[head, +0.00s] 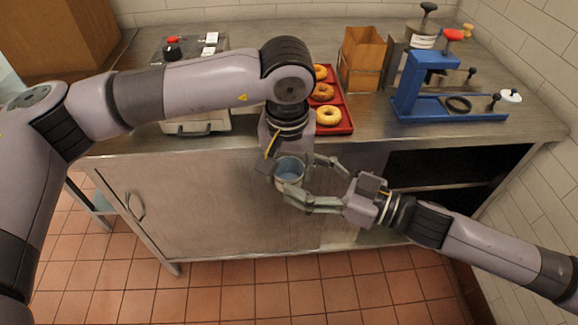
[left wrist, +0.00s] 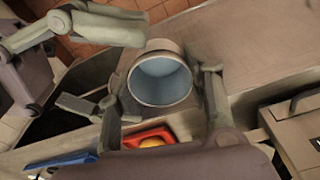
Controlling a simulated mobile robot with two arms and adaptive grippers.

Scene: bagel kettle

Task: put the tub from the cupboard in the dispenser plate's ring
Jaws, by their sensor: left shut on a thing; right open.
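The tub (head: 289,172), a grey-rimmed round cup, pale blue inside, is held in front of the cupboard (head: 220,205). My left gripper (head: 280,158) is shut on it, with its fingers on either side of the tub (left wrist: 160,80) in the left wrist view. My right gripper (head: 304,180) is open, its two fingers reaching toward the tub from the right; I cannot tell whether they touch it. The blue dispenser (head: 412,85) stands on the counter at the right. Its plate (head: 420,108) carries a dark ring (head: 458,104), with no tub in it.
A red tray (head: 343,128) of donuts sits mid-counter, with a brown paper bag (head: 362,58) behind it. A grey machine (head: 205,122) is at the left and a metal canister (head: 402,52) at the back. The cupboard's right side (head: 440,168) is open and dark.

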